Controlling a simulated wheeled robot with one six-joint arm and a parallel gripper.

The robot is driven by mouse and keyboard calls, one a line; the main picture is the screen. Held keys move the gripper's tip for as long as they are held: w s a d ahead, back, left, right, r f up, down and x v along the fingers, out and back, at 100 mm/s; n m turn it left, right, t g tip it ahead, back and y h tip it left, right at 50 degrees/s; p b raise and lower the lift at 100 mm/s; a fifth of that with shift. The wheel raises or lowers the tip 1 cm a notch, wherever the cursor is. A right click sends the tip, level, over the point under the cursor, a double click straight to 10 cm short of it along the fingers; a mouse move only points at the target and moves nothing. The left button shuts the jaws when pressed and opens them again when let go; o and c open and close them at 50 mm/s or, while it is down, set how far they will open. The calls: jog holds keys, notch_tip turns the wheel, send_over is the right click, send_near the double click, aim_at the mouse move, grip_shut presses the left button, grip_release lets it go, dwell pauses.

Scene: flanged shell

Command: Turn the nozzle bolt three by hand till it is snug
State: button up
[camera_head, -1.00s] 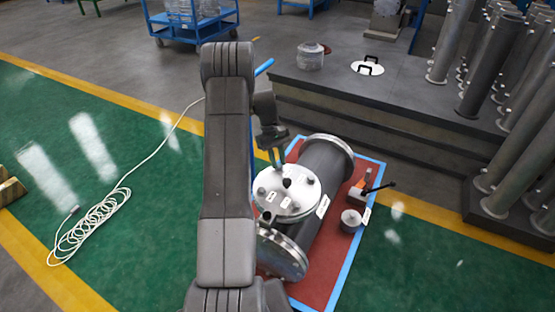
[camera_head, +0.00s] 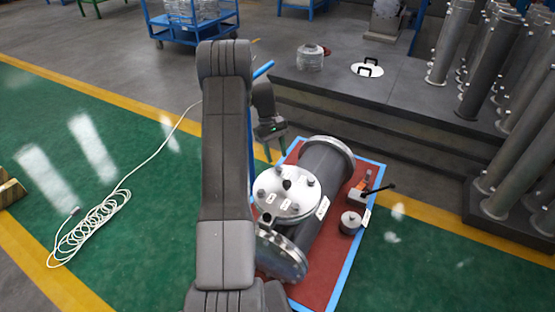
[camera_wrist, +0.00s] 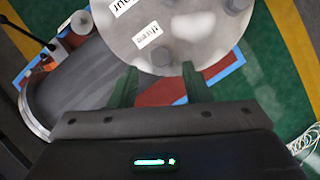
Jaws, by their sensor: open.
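The round nozzle cover (camera_head: 288,197) sits on the grey flanged shell (camera_head: 325,165), with several bolts around its rim. In the wrist view the cover (camera_wrist: 205,25) carries upside-down labels; one label (camera_wrist: 148,35) seems to read "three". A grey bolt (camera_wrist: 162,57), likely bolt three, stands near that label at the rim. My gripper (camera_head: 276,158) is above the far edge of the cover, apart from it. In the wrist view my gripper (camera_wrist: 160,70) has its two green fingers spread, with nothing held between them. How far the bolt is screwed in cannot be told.
The shell lies on a red mat (camera_head: 322,287) edged in blue. A small metal cylinder (camera_head: 350,222) and an orange-and-black tool (camera_head: 365,187) lie at its right. A grey step (camera_head: 400,95) stands behind; upright pipes are at right. A white cable (camera_head: 95,225) lies coiled at left.

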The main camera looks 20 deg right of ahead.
aim_at(279, 167)
jog(key=v, duration=1)
jog(key=shift+r+p, duration=0.3)
jog(key=shift+f, duration=0.1)
jog(key=x, duration=1.3)
jog(key=shift+f+b, duration=0.35)
jog(key=shift+b, duration=0.05)
jog(key=shift+r, duration=0.1)
